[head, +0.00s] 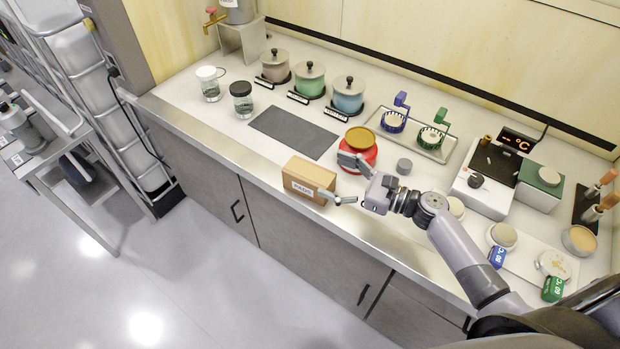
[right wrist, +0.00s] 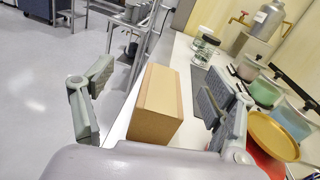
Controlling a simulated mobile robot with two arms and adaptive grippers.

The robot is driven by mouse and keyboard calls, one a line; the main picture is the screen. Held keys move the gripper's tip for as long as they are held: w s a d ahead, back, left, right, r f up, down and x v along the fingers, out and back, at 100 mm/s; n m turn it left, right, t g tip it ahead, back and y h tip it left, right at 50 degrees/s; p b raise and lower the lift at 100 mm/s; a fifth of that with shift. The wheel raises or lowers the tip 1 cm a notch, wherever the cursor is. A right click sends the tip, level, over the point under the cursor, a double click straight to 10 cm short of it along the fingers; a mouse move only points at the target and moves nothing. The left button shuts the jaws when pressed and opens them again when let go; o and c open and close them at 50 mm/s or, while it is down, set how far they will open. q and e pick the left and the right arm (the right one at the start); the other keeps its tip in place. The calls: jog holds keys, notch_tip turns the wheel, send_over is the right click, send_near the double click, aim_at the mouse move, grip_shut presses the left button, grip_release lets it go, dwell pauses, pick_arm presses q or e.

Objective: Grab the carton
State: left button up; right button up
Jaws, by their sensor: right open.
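The carton (head: 308,181) is a brown cardboard box with a white label, standing near the front edge of the counter. It also shows in the right wrist view (right wrist: 157,105), between and beyond the two fingers. My right gripper (head: 340,178) is open, just right of the carton in the head view. One finger is in front of the carton's right end, the other is near the red jar. In the right wrist view the fingers (right wrist: 158,100) are wide apart with nothing held. My left gripper is not in view.
A red jar with a gold lid (head: 360,147) stands close behind the right gripper. A dark mat (head: 293,132) lies behind the carton, with several lidded pots (head: 310,80) further back. A small grey cylinder (head: 404,166) and a green-and-blue rack tray (head: 412,138) are to the right.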

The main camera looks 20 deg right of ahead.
aim_at(331, 186)
jog(key=shift+m+t, duration=0.5)
jog(key=shift+m, duration=0.4)
jog(key=f+b, duration=0.2)
jog(key=w+d+f+b, duration=0.1)
jog(key=f+b, duration=0.4)
jog(key=f, duration=0.1)
jog(key=shift+w+d+b, duration=0.2)
jog(key=shift+b, duration=0.1)
jog(key=shift+w+a+r, duration=0.25)
jog(key=shift+w+a, duration=0.2)
jog(key=x, duration=0.6)
jog(key=shift+w+a+f, duration=0.1)
jog(key=shift+w, duration=0.05)
jog(key=shift+c, duration=0.3)
jog(key=c, duration=1.2)
jog(key=shift+c, duration=0.5)
